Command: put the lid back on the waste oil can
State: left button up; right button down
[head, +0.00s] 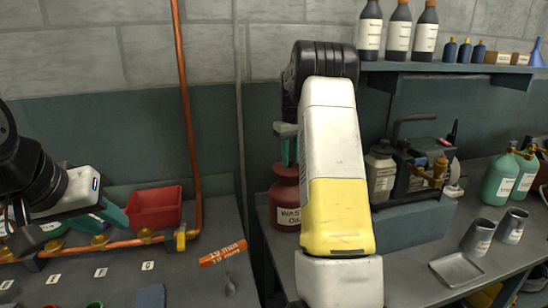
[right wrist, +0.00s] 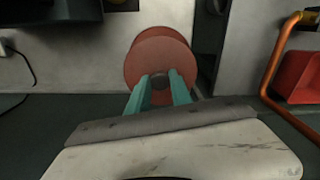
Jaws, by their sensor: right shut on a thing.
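The red waste oil can (head: 285,216) stands at the back of the right bench's left end, partly hidden by my right arm. My right gripper (head: 288,150) is above it, its teal fingers pointing down. In the right wrist view the teal fingers (right wrist: 161,88) are shut on the dark knob of the round red lid (right wrist: 160,58). The lid is over or at the can's top; I cannot tell whether it is seated. My left gripper (head: 112,214) is over the left bench, away from the can; its finger gap is not clear.
A red bin (head: 154,208) and a copper pipe (head: 187,120) are at the left bench's back. Grey equipment (head: 415,190), metal cups (head: 478,237) and a square tray (head: 457,270) are on the right bench. A bottle shelf (head: 450,68) is above.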

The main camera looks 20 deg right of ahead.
jog(key=c, duration=1.1)
grip_release()
jog(key=shift+o, duration=0.3)
jog(key=o, duration=0.4)
jog(key=shift+o, duration=0.2)
jog(key=shift+r, duration=3.5)
